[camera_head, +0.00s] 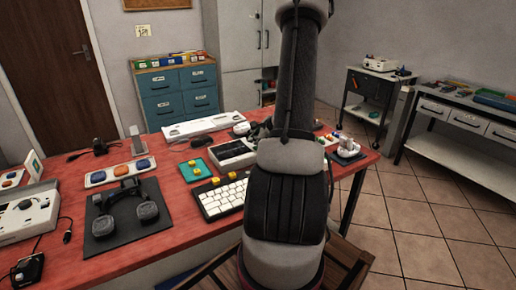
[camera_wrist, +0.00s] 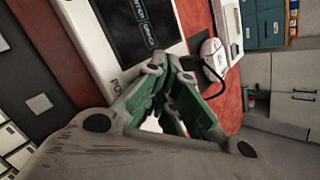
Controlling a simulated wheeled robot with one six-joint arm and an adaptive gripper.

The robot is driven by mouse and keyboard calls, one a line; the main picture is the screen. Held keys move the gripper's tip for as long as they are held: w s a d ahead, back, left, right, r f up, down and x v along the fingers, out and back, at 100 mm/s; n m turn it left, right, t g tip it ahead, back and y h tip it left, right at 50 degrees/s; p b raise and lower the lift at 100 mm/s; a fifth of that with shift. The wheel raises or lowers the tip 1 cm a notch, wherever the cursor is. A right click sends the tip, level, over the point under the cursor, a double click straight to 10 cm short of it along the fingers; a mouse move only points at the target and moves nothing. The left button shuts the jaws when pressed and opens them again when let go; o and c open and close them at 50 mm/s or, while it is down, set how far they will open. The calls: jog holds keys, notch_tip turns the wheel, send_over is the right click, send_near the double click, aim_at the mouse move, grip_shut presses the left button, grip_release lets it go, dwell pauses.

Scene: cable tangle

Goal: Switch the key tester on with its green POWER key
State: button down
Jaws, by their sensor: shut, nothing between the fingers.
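The key tester (camera_head: 232,153) is a pale box with a dark screen on the red table, partly behind my arm in the head view. In the wrist view the tester (camera_wrist: 92,40) is close and tilted, with lit text on its dark screen and the start of a label, "PO", near my fingers. My gripper (camera_wrist: 170,68) is shut and empty, its green-padded fingers meeting over the tester's near edge. The green POWER key is not distinguishable; my fingers probably cover it. Whether the tips touch the tester I cannot tell.
A black mat (camera_head: 152,226) with headphones and a tray of coloured buttons (camera_head: 121,172) are to the left.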

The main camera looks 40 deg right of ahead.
aim_at(256, 148)
jog(key=shift+f, duration=0.4)
jog(key=shift+r, duration=0.1)
dwell(0.3)
jog(key=shift+r, duration=0.8)
jog(key=shift+r, duration=0.15)
jog(key=shift+r, duration=2.9)
